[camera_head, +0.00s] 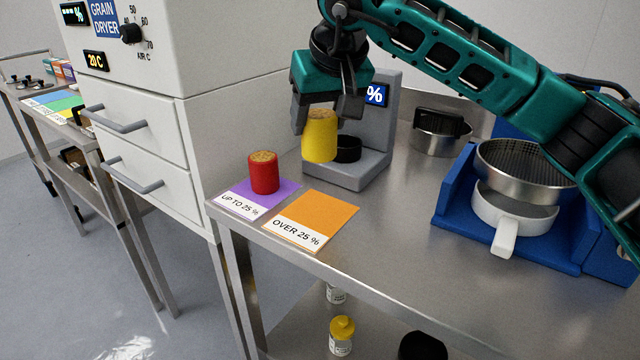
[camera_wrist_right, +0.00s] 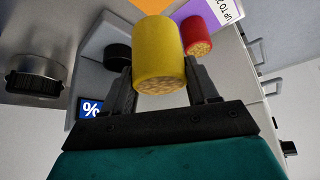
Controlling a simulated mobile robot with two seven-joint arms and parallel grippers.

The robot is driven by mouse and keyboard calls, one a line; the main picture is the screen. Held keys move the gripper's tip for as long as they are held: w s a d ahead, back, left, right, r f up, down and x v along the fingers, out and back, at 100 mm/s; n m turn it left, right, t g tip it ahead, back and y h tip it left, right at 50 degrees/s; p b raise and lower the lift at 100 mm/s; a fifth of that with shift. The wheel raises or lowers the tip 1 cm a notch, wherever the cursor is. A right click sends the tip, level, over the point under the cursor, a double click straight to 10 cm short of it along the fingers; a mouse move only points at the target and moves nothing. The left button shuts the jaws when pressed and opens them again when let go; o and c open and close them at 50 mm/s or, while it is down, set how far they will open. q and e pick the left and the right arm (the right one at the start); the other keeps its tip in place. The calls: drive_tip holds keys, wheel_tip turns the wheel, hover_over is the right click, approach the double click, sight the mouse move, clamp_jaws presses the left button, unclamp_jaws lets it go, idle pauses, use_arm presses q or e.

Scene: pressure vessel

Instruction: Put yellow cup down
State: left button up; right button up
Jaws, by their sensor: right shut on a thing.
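The yellow cup (camera_head: 320,138), filled with grain, is held in the air by my right gripper (camera_head: 328,112). The gripper is shut on it, and the cup is upright or nearly so. In the right wrist view the yellow cup (camera_wrist_right: 158,55) sits between the two fingers. In the head view the cup appears in front of the grey meter (camera_head: 372,165) and its black round holder (camera_head: 347,149). A red cup (camera_head: 263,173) with grain stands on the purple "UP TO 25 %" mat (camera_head: 284,187). The orange "OVER 25 %" mat (camera_head: 325,212) is bare. My left gripper is out of view.
A white grain dryer (camera_head: 150,60) with two drawers stands at the left of the steel table (camera_head: 400,235). A blue stand (camera_head: 455,215) with a sieve (camera_head: 525,165) and white-handled pan is at the right. A metal pot (camera_head: 437,140) stands behind.

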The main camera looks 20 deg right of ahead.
sight(320, 153)
wheel_tip(320, 153, down, 6)
drive_tip(key=shift+f+b, duration=0.1)
drive_tip(key=shift+b, duration=0.2)
wheel_tip(320, 153, down, 4)
drive_tip(key=shift+r+b, duration=0.1)
drive_tip(key=shift+b, duration=0.2)
drive_tip(key=shift+f, duration=0.35)
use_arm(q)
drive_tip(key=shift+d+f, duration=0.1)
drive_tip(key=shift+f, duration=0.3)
use_arm(e)
drive_tip(key=shift+f, duration=0.15)
drive_tip(key=o, duration=1.2)
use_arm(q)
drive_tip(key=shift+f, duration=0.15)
